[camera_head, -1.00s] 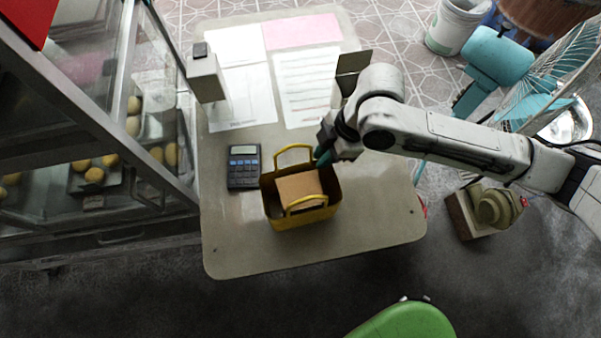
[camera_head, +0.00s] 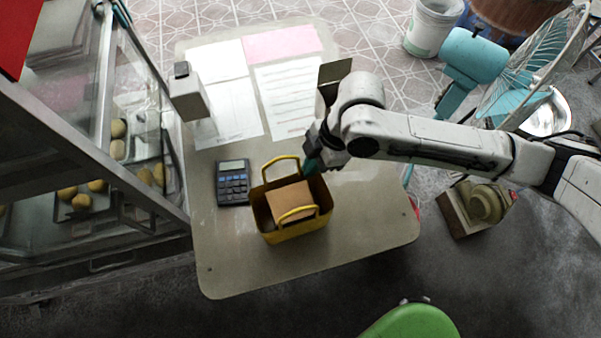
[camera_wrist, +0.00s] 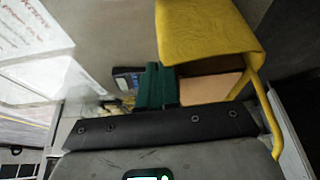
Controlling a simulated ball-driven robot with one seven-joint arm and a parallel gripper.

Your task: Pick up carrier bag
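The carrier bag (camera_head: 285,233) is yellow, open-topped, with two yellow handles, and stands upright on the table with a brown box (camera_head: 291,201) inside. My gripper (camera_head: 311,166) is at the bag's far right corner, pointing down at its rim. One handle (camera_wrist: 268,115) shows at the right of the wrist view.
A calculator (camera_head: 233,183) lies left of the bag on the grey table (camera_head: 375,220). Papers (camera_head: 229,109) and a white upright box (camera_head: 189,97) are behind. A glass cabinet (camera_head: 130,190) stands left, and a green seat (camera_head: 415,322) in front. The table's right part is bare.

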